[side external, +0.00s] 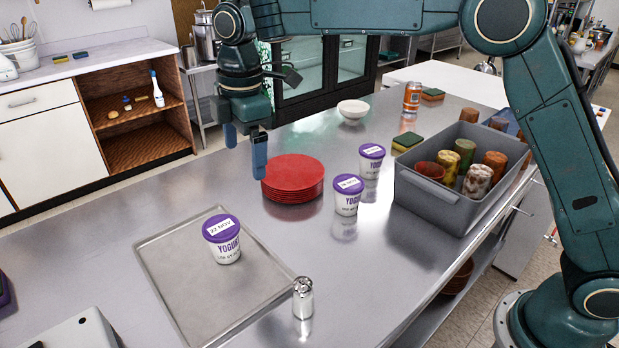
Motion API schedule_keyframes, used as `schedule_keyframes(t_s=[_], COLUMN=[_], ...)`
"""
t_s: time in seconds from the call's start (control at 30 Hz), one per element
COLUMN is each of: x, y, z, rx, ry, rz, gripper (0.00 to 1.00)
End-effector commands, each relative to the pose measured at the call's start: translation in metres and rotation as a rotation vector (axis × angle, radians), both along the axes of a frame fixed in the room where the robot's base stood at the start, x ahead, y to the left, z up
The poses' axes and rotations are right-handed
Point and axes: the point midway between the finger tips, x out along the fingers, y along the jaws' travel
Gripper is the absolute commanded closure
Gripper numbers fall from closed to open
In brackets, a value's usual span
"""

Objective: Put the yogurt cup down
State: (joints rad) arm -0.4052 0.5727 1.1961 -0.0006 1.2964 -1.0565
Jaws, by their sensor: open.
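A yogurt cup (222,240) with a purple lid and a date label stands upright on the metal tray (165,262) at the left of the counter. Two more yogurt cups stand upright on the bare counter: one in the middle (347,195) and one farther back (371,161). My gripper (245,150) has blue fingers and hangs above the counter, behind the tray and to the left of the red plates. Its fingers are apart with nothing between them, and it is clear of all the cups.
A stack of red plates (293,177) stands close to my gripper. A grey bin (440,200) with several cups is at the right. A salt shaker (303,297) stands beside the tray's right corner. A white bowl (353,109), a sponge (407,141) and an orange can (412,96) are farther back.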

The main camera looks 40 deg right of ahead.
Motion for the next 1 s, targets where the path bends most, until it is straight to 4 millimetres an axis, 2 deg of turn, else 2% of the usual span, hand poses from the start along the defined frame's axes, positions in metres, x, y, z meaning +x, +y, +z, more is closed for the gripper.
schedule_keyframes(t_s=[0.03, 0.2, 0.5, 0.77, 1.0], x=[-0.007, -0.032, -0.089, -0.146, -0.202], y=[-0.012, -0.046, -0.101, -0.143, -0.173], z=[0.012, 0.04, 0.074, 0.087, 0.084], rx=[0.008, 0.036, 0.093, 0.149, 0.208], ry=[-0.014, -0.051, -0.113, -0.165, -0.213], rz=[-0.045, -0.201, -0.473, -0.707, -0.92], gripper=[0.1, 0.1, 0.1, 0.1, 0.1])
